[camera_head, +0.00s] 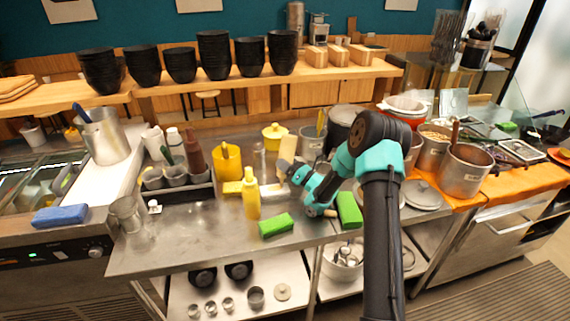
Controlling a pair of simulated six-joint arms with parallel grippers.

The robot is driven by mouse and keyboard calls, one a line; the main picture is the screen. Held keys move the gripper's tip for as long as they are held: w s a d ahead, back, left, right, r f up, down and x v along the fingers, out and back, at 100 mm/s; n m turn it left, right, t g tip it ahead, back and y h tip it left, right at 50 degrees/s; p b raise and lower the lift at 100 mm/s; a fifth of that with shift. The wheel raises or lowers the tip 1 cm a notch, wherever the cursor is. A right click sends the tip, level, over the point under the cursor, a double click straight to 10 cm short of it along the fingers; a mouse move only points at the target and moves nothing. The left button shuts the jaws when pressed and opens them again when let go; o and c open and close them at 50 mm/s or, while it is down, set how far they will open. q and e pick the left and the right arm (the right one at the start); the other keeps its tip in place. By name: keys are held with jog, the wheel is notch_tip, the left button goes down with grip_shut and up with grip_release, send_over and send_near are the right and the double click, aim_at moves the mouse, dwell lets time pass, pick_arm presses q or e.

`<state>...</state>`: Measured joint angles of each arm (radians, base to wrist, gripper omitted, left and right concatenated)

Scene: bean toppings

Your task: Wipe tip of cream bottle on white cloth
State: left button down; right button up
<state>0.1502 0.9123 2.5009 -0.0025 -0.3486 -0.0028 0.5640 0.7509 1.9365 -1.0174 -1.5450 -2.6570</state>
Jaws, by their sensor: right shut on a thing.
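My right gripper (285,166) reaches in from the right over the metal table and is shut on a pale cream-coloured bottle (288,147), partly hidden by the gripper. Its tip cannot be made out. A white item (273,191), which may be the white cloth, lies on the table below and slightly left of the gripper. A yellow squeeze bottle (251,194) stands upright just left of it. My left gripper is not in view.
Green sponges (276,226) lie at the table's front. A yellow jug (228,162) and a dark caddy (187,192) with bottles stand left. Metal pots (465,170) stand right. The table's front left (185,244) is clear.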

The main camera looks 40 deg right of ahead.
aim_at(290, 151)
jog(key=shift+r, duration=2.9)
jog(key=shift+r, duration=0.1)
